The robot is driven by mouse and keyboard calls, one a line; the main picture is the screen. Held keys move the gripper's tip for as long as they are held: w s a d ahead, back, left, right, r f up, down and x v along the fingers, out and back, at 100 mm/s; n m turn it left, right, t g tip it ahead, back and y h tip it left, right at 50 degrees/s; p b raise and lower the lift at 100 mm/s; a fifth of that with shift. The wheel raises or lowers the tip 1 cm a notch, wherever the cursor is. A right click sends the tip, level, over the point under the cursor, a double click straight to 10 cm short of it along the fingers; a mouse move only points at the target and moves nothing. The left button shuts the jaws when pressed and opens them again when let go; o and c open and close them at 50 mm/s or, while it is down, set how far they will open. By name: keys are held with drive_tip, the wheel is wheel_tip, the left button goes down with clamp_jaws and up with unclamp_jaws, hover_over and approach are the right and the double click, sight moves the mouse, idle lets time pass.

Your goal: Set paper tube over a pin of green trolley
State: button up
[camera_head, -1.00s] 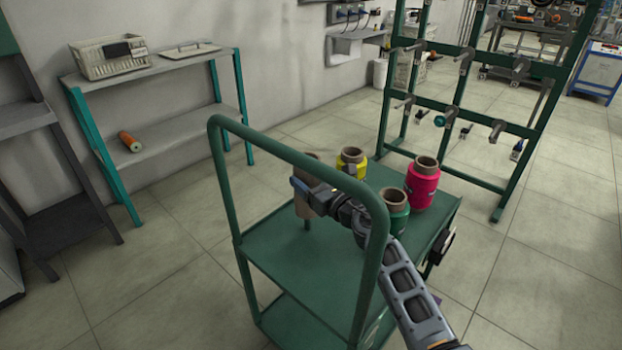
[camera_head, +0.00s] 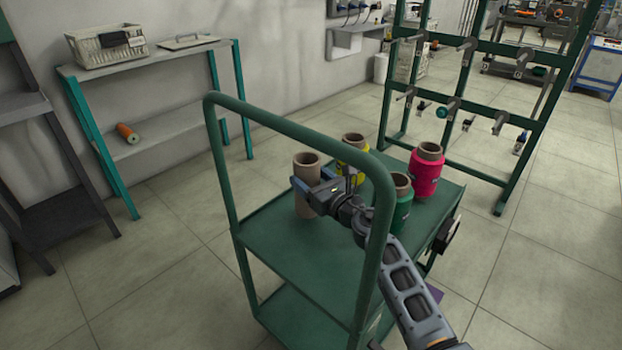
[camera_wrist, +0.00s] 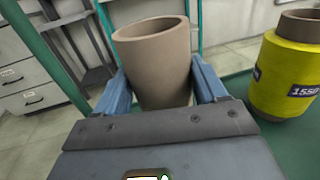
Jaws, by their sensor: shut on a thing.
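A plain brown paper tube (camera_head: 305,205) stands upright at the left part of the green trolley's top (camera_head: 290,255). My gripper (camera_head: 312,190) is shut on the tube, with one finger on each side. In the wrist view the tube (camera_wrist: 158,65) sits between the blue fingers of my gripper (camera_wrist: 158,88), its open top showing. No pin shows under the tube; its lower end is partly hidden by my gripper in the wrist view. I cannot tell whether the tube touches the trolley's top or is around a pin.
Yellow (camera_head: 353,152), green (camera_head: 400,205) and pink (camera_head: 428,172) bobbins stand on the trolley to the right of the tube. A green rack (camera_head: 455,90) stands behind, and a shelf (camera_head: 150,130) at the left.

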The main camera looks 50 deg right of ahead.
wheel_tip(320, 180, down, 2)
drive_tip(key=shift+f+b, duration=0.15)
drive_tip(key=shift+b, duration=0.95)
drive_tip(key=o, duration=1.1)
drive_tip(key=shift+s+a+p, duration=0.1)
drive_tip(key=shift+s+a, duration=0.15)
drive_tip(key=shift+s, duration=1.05)
drive_tip(key=shift+s+a+p, duration=0.1)
drive_tip(key=shift+s+a, duration=0.15)
drive_tip(key=shift+s, duration=1)
drive_tip(key=shift+s+a+p, duration=0.1)
drive_tip(key=shift+s+a, duration=0.15)
drive_tip(key=shift+s, duration=1.05)
